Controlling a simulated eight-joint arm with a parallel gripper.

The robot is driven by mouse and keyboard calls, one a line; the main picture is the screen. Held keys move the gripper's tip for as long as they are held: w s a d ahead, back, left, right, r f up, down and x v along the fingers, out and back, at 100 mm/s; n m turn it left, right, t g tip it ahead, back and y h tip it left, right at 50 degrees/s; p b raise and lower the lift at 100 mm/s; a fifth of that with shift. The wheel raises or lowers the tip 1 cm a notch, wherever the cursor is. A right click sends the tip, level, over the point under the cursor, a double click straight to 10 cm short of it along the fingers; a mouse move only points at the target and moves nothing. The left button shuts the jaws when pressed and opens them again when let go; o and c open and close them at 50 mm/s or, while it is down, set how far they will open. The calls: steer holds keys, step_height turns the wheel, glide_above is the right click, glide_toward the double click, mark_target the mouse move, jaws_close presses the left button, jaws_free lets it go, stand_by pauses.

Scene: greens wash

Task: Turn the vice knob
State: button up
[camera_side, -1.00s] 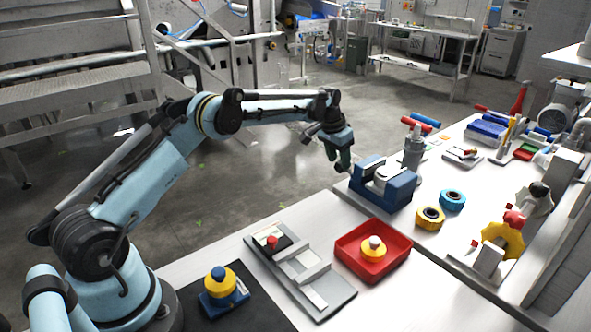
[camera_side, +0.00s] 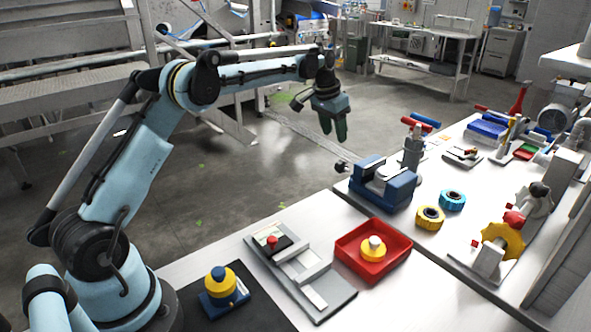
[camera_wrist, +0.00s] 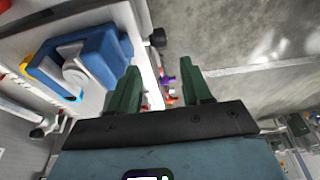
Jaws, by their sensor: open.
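The blue vice (camera_side: 398,190) with pale grey jaws sits at the left edge of the white bench. Its small dark knob (camera_side: 341,167) sticks out past that edge on the left. In the wrist view the vice (camera_wrist: 100,58) is at upper left, and the dark knob (camera_wrist: 157,37) shows between my green fingers, farther off. My gripper (camera_side: 333,133) is open and empty. It hangs with its fingers down, above the knob and apart from it, over the floor side.
A grey cylinder fixture (camera_side: 412,152) stands behind the vice. Yellow (camera_side: 430,217) and blue (camera_side: 452,200) rings lie to its right. Nearer are a red tray (camera_side: 408,243) and a yellow-and-blue button block (camera_side: 222,285). Space left of the vice is open above the floor.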

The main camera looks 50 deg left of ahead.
mark_target(340, 161)
steer(key=shift+t, duration=0.7)
steer(key=x, duration=0.4)
steer(key=s+x, duration=0.1)
steer(key=x, duration=0.7)
steer(key=shift+s+f, duration=0.25)
steer(key=shift+f, duration=0.1)
jaws_close()
steer(key=shift+w+g, duration=0.15)
steer(key=shift+g, duration=0.15)
steer(key=shift+g, duration=0.4)
